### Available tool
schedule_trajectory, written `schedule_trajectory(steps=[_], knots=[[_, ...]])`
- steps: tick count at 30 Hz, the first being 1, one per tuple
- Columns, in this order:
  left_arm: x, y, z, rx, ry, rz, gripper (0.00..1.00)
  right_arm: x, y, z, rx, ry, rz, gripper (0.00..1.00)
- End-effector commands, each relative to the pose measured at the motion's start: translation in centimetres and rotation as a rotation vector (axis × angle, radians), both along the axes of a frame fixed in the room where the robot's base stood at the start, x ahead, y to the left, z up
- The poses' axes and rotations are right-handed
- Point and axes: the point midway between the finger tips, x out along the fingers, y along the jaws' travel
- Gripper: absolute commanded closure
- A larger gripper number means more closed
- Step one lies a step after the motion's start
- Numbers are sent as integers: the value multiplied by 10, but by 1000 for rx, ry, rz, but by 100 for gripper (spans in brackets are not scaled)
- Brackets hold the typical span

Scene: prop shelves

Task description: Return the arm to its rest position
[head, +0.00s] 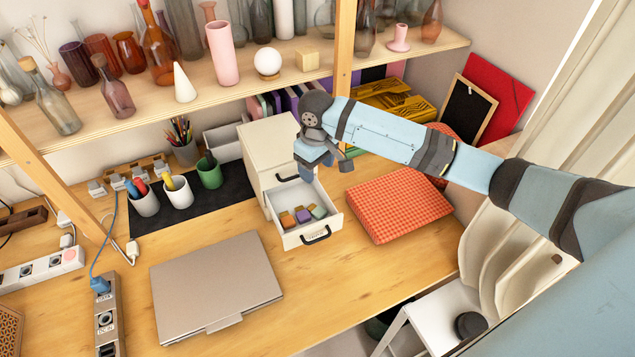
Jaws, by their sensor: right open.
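My right arm (385,135) reaches in from the right, light blue with dark joints. Its gripper (329,166) is open and hangs above the back of the open drawer, apart from the items in it. The open drawer (327,226) belongs to a small white drawer unit (262,150) and holds several small coloured blocks (303,215). The gripper and wrist hide part of the unit's right side. My left gripper is not in view.
A closed laptop (215,285) lies in front of the drawer on the wooden desk. A red checkered box (400,204) lies right of it. Pen cups (177,192) stand on a black mat. A shelf (250,78) with vases and bottles runs above; its wooden post (344,50) stands close behind my wrist.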

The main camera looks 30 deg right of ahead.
Motion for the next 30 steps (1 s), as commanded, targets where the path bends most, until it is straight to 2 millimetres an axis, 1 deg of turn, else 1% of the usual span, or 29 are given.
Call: schedule_trajectory(steps=[1,3,7,23,26,29,30], knots=[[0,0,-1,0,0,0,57,0,0,7,0,-1,0,38],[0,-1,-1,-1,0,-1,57,0,0,13,0,-1,0,38],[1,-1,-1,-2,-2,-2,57,0,0,20,0,0,-1,38],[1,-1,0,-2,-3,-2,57,-1,2,20,2,0,2,38],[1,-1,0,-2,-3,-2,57,-9,10,13,14,-5,21,38],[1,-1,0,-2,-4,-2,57,-28,29,-1,41,-21,55,38],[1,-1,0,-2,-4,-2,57,-38,37,-8,56,-29,70,38]])
